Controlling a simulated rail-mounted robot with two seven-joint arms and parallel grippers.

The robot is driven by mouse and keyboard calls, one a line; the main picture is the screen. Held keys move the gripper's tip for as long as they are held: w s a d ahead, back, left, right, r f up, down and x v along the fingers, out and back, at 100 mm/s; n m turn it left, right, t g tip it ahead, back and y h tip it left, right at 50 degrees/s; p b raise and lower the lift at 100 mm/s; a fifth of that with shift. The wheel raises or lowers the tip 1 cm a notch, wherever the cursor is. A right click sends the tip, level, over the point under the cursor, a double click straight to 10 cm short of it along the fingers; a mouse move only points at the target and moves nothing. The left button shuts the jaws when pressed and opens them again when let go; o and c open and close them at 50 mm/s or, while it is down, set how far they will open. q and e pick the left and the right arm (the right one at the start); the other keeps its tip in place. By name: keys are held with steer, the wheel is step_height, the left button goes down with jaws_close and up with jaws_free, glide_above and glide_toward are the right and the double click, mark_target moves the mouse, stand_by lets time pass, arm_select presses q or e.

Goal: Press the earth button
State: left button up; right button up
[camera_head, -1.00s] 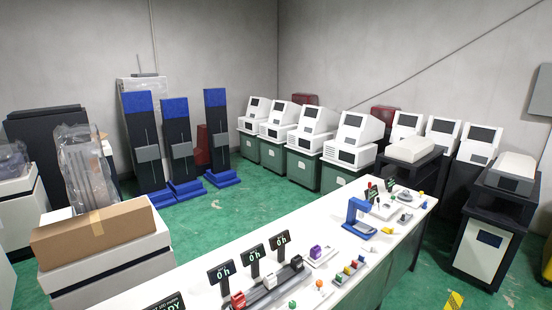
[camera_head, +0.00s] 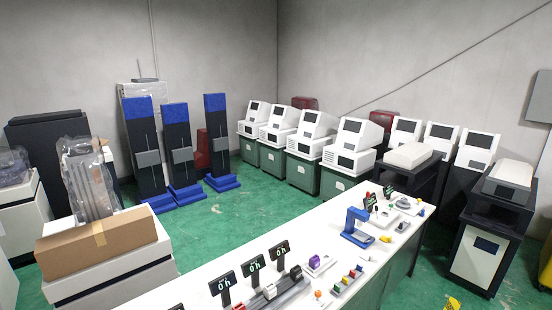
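A long white table (camera_head: 240,252) runs from the bottom edge toward the right. I cannot tell which part is the earth button; no label for it is legible. Small coloured pieces (camera_head: 346,279) in a row, red, yellow, green and blue among them, sit on the table's right side. A purple block (camera_head: 314,262) stands near three dark displays (camera_head: 254,266) with green-white characters. A blue stand-like device (camera_head: 354,222) is farther along. More small coloured parts (camera_head: 388,191) are at the far end, too small to tell apart. Neither of my grippers is in view.
A cardboard box (camera_head: 100,246) lies on a white cabinet at the left. Blue-and-black columns (camera_head: 178,150) stand behind it. White machines on green cabinets (camera_head: 303,174) line the back wall, with more white machines on dark stands (camera_head: 496,205) at the right. Green floor (camera_head: 235,212) lies open behind the table.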

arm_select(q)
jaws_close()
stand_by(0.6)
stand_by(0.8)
